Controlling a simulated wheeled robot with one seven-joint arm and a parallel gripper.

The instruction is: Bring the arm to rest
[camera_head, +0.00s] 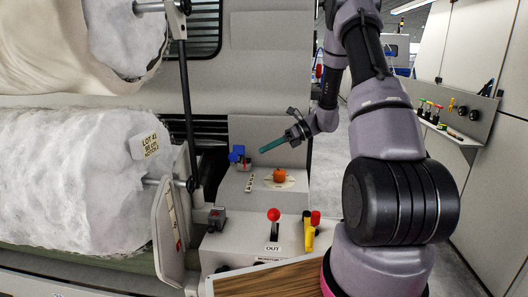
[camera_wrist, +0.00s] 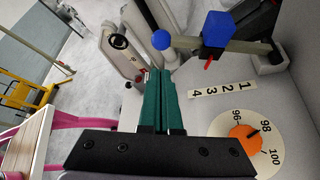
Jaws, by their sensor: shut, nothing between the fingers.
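My arm reaches forward from the right of the head view, and my gripper (camera_head: 264,149) points left over the machine's control panel. In the wrist view my gripper's (camera_wrist: 159,75) two green fingers lie together, shut and empty. An orange knob (camera_head: 280,175) on a round dial sits just below and right of the fingertips in the head view. The wrist view shows the orange knob (camera_wrist: 243,138) beside the numbers 96, 98 and 100. A blue-handled lever (camera_head: 238,155) stands left of my gripper, and its blue knob (camera_wrist: 217,30) shows in the wrist view. My fingers appear apart from both.
A red-knobbed lever (camera_head: 273,215) marked OUT and a yellow handle (camera_head: 309,237) stand nearer on the panel. A large white fibre roll (camera_head: 75,185) is at left. A shelf with tools (camera_head: 447,130) hangs at right. Open floor (camera_wrist: 70,85) shows in the wrist view.

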